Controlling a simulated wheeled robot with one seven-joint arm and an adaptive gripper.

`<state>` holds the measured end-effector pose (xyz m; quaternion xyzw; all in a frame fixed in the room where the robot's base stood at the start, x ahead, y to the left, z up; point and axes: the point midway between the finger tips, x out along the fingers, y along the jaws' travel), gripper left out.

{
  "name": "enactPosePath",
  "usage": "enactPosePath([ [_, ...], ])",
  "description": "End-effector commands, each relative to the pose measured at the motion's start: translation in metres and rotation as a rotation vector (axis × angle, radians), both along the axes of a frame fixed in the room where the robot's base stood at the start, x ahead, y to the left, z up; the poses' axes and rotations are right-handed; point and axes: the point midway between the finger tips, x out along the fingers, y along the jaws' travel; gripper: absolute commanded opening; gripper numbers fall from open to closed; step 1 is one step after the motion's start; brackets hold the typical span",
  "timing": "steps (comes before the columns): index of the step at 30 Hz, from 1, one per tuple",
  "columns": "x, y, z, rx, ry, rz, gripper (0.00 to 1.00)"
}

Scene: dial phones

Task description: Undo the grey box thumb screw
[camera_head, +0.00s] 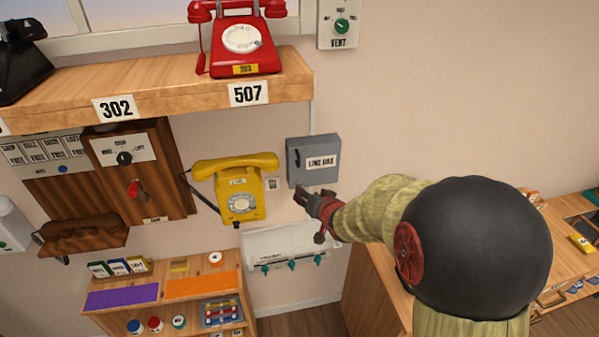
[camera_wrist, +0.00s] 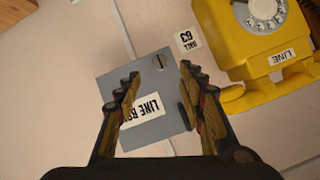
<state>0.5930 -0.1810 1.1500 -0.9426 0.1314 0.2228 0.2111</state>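The grey box (camera_head: 323,175), labelled LINE BOX, is fixed to the wall right of the yellow phone, its door shut. It shows upside down in the wrist view (camera_wrist: 113,82). A round slotted thumb screw (camera_wrist: 160,63) sits near its lower phone-side corner; in the head view I cannot make it out. A dark handle (camera_head: 297,158) is on the box's left side. My gripper (camera_head: 303,193) is just below that corner in the head view. In the wrist view my gripper (camera_wrist: 160,77) is open, with the screw between or just beyond its fingertips; contact cannot be told.
The yellow phone (camera_head: 240,186) hangs close left of the box, with a small wall tag (camera_head: 272,184) between them. A shelf (camera_head: 180,80) with a red phone (camera_head: 242,40) is above. A white rack (camera_head: 290,245) with teal hooks is below. The wall to the right is bare.

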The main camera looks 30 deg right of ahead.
Motion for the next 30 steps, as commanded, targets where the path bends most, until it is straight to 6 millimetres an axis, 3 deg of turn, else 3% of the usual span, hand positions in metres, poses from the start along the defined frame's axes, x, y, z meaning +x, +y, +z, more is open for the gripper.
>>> enactPosePath([
  [4, 0.011, -0.014, -0.012, 0.137, -0.109, 0.003, 0.4],
  [14, 0.017, -0.015, -0.027, 0.273, -0.216, 0.023, 0.4],
  [24, 0.064, -0.015, -0.043, 0.272, -0.216, 0.025, 0.4],
  [30, 0.082, -0.016, -0.048, 0.271, -0.215, 0.023, 0.4],
])
